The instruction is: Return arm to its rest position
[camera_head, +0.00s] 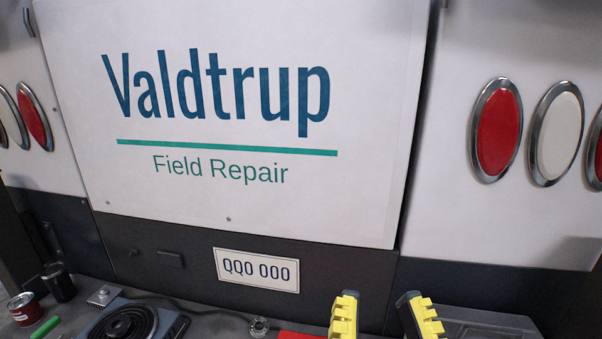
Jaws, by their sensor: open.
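My gripper (384,318) shows at the bottom edge of the head view, right of centre. Its two yellow-padded fingertips point up and stand apart, with nothing between them. The rest of my gripper and my arm is below the picture and hidden. The fingertips are in front of the dark lower panel of a vehicle rear, low over the work surface (215,318). I cannot tell whether they touch anything.
A hot plate (130,324) with a black coil stands at the bottom left. Left of it are a red can (24,308), a dark can (58,283) and a green cylinder (45,327). A small metal ring part (259,327) and a red object (298,335) lie left of my gripper. A grey case (475,322) is at right.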

